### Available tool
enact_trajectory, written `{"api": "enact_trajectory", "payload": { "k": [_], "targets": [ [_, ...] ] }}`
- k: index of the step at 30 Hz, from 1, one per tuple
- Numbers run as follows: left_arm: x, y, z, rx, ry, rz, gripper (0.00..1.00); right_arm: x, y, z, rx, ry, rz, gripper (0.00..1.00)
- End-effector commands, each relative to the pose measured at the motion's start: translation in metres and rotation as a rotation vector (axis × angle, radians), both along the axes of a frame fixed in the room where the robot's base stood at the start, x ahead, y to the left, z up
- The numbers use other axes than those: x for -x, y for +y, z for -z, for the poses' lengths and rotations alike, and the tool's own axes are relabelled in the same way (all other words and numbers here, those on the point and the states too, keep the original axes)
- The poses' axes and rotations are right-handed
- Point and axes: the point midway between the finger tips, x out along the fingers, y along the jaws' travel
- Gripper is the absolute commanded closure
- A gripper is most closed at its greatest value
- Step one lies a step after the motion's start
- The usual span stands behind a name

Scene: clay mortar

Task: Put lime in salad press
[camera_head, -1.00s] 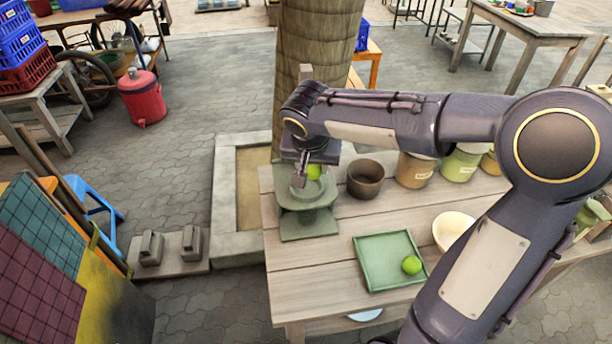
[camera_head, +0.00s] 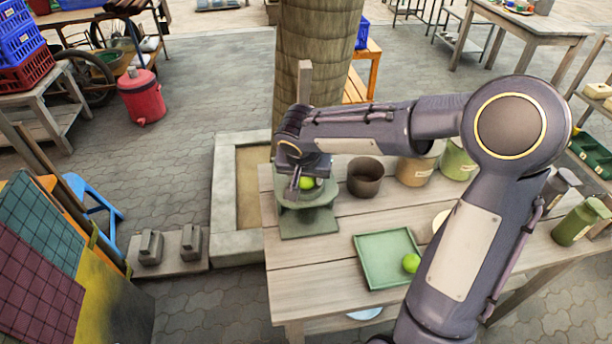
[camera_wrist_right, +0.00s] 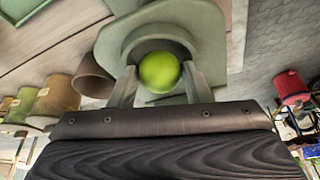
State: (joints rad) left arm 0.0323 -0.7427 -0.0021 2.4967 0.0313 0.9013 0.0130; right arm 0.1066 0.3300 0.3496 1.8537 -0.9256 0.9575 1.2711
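The green salad press (camera_head: 310,222) stands at the left end of the wooden table, with its bowl partly hidden by my arm. My right gripper (camera_head: 301,185) is low over the bowl, with a lime (camera_head: 306,183) between its fingers. In the right wrist view, the lime (camera_wrist_right: 160,71) sits between the two fingertips (camera_wrist_right: 160,84), seemingly touching both, in front of the press's round bowl (camera_wrist_right: 195,45). A second lime (camera_head: 411,263) lies on the square green tray (camera_head: 375,275). My left gripper is out of view.
A dark brown pot (camera_head: 366,178) stands close right of the press, with labelled jars (camera_head: 414,170) beyond. A wooden upright (camera_head: 304,82) rises behind my right wrist. A pale bowl (camera_head: 438,222) is partly hidden by my arm. The table front left of the tray is clear.

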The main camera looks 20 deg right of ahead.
Motion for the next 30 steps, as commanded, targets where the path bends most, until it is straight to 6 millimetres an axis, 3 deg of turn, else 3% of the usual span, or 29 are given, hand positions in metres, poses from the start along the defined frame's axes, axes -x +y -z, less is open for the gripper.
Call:
{"api": "enact_trajectory", "payload": {
  "k": [11, 24, 30],
  "targets": [
    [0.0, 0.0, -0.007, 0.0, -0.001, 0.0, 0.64, 0.0, 0.0, -0.008, 0.001, -0.001, 0.0, 0.53],
    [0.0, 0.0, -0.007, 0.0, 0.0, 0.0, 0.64, 0.028, 0.019, -0.088, 0.0, -0.005, -0.002, 0.53],
    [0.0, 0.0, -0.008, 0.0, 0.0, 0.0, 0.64, 0.037, 0.024, -0.11, 0.0, -0.003, -0.001, 0.53]
  ]
}}
